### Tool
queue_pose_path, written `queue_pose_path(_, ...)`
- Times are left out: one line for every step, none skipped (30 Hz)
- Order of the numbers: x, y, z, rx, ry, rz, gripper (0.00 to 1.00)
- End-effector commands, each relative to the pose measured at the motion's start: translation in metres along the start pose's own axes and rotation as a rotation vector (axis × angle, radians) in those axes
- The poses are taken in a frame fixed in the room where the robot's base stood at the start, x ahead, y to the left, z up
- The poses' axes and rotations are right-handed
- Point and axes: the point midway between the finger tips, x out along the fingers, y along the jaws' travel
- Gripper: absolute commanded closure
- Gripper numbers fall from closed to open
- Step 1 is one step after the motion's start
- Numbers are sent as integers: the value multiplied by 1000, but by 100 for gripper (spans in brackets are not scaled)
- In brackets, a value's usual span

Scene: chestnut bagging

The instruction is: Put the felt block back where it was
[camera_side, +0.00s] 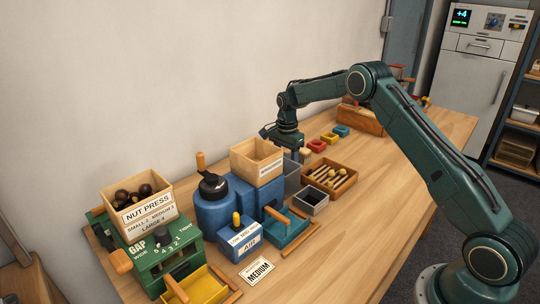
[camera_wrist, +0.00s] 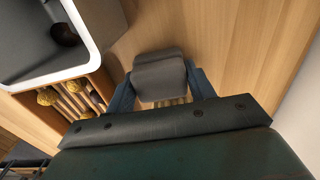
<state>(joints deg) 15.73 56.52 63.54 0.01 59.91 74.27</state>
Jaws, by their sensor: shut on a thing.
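The felt block (camera_wrist: 160,76) shows in the wrist view as a grey, round-edged block with a paler, striped lower part. It sits between the two blue fingers of my gripper (camera_wrist: 162,88), which is shut on it. Bare wood lies around and beyond it; I cannot tell whether it touches the table. In the side view my gripper (camera_side: 288,142) points down over the far part of the bench, behind the blue machine and the grey bins.
A white-rimmed grey bin (camera_wrist: 92,47) holding a dark nut is close at left in the wrist view. A wooden box (camera_side: 333,188) of round-headed sticks stands near. Small red, yellow and blue trays (camera_side: 329,138) lie right of my gripper. The blue machine (camera_side: 215,211) and green nut press (camera_side: 155,262) stand nearer the camera.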

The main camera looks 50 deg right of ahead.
Motion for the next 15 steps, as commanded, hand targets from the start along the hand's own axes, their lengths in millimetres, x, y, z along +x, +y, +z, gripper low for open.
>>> queue_pose_path(1,0,0,0,0,0,80)
queue_pose_path(1,0,0,0,0,0,40)
queue_pose_path(1,0,0,0,0,0,32)
queue_pose_path(1,0,0,0,0,0,27)
queue_pose_path(1,0,0,0,0,0,24)
queue_pose_path(1,0,0,0,0,0,24)
queue_pose_path(1,0,0,0,0,0,24)
queue_pose_path(1,0,0,0,0,1,24)
queue_pose_path(1,0,0,0,0,1,24)
queue_pose_path(1,0,0,0,0,1,24)
queue_pose_path(1,0,0,0,0,0,24)
queue_pose_path(1,0,0,0,0,0,24)
queue_pose_path(1,0,0,0,0,0,24)
queue_pose_path(0,0,0,0,0,0,24)
queue_pose_path(0,0,0,0,0,0,24)
